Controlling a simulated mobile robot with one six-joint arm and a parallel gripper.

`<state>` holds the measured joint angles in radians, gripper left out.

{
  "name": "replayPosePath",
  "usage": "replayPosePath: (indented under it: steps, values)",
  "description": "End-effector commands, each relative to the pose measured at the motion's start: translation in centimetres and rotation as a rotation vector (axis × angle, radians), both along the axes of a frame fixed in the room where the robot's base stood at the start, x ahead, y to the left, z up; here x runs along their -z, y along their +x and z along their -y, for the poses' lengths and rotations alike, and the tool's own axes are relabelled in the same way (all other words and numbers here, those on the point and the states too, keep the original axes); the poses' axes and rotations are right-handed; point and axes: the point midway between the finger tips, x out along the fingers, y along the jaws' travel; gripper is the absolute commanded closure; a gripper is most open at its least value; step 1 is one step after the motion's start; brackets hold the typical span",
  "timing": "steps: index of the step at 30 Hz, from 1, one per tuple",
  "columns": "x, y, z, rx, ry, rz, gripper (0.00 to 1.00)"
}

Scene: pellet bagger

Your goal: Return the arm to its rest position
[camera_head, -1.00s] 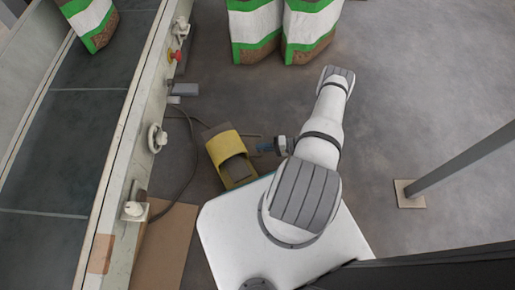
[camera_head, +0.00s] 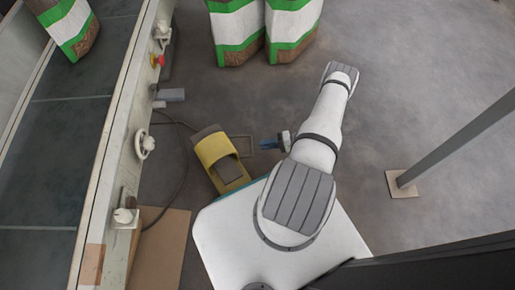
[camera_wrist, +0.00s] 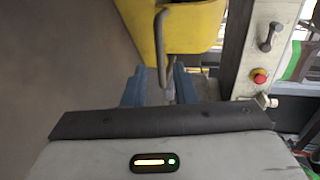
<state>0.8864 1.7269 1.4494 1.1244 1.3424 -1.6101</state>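My arm (camera_head: 312,160) is in the head view, raised from my white base and reaching toward the top of the picture, its links bent. My gripper (camera_head: 268,143) sticks out to the left of the arm, close to the right of a yellow machine (camera_head: 211,149). In the wrist view the two blue fingers of my gripper (camera_wrist: 160,88) stand apart with a gap between them. The yellow machine (camera_wrist: 190,28) and its grey looped handle (camera_wrist: 161,40) show beyond the fingers. I see nothing held. I cannot tell whether the handle lies between the fingertips.
A conveyor (camera_head: 50,150) with a metal side rail, knobs and a red button (camera_head: 161,60) runs along the left. Green and white bags (camera_head: 238,32) stand at the top. A grey post (camera_head: 455,145) stands at the right. A cardboard sheet (camera_head: 160,250) lies beside my base. Floor at upper right is clear.

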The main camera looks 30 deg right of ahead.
Motion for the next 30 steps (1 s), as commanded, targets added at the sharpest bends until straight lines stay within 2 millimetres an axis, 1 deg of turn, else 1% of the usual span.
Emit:
replayPosePath:
  steps: [1, 5, 21, 23, 26, 29, 30]
  values:
    - [0.0, -0.1, 0.5, 0.000, -0.001, 0.000, 0.75]
    - [-0.3, -0.2, 1.1, -0.007, 0.000, 0.000, 0.75]
    - [-0.4, -0.1, 0.7, -0.019, 0.002, -0.002, 0.75]
    - [-0.7, 0.0, 0.8, -0.023, -0.001, -0.003, 0.75]
    - [-3.0, 0.7, 1.1, -0.050, -0.015, -0.013, 0.75]
    - [-7.6, 2.0, 1.4, -0.109, -0.046, -0.041, 0.75]
    - [-10.0, 2.7, 1.5, -0.140, -0.064, -0.057, 0.75]
